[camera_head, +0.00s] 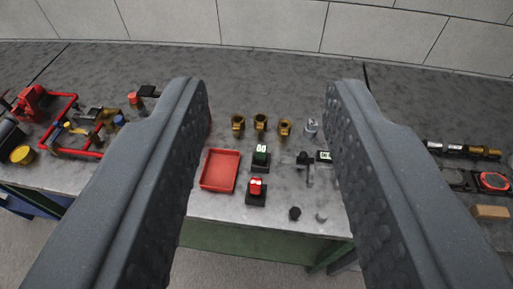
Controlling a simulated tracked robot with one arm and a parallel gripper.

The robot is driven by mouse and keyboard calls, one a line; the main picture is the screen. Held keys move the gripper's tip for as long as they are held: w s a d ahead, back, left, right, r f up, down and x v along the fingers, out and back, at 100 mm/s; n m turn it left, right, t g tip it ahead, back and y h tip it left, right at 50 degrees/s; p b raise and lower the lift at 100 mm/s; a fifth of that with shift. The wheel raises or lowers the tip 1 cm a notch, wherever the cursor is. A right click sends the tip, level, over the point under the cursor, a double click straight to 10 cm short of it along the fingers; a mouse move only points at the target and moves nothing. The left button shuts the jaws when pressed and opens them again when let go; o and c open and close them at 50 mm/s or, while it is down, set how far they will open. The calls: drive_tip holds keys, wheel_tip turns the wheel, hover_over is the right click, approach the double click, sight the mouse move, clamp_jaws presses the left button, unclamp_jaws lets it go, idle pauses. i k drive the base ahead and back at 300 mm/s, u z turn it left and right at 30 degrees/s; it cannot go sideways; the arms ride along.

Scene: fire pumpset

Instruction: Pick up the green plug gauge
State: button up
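The green plug gauge (261,154) appears to be the small green piece with pale marks in a black block, near the middle of the grey workbench. My gripper (266,98) is open and empty. Its two dark fingers stand wide apart on the left and right of the picture. The green piece shows between them, lower down and apart from both fingers. A similar red piece (256,186) sits in its own black block just in front of the green one.
A red tray (221,170) lies left of the green piece. Several brass fittings (260,122) stand behind it. A black stand (304,165) is to the right. A red pump frame (68,128) is far left. The left finger partly hides the bench.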

sight(261, 150)
drive_tip(key=k, duration=0.65)
drive_tip(key=z, duration=0.6)
drive_tip(key=i, duration=1.4)
drive_tip(key=u, duration=0.45)
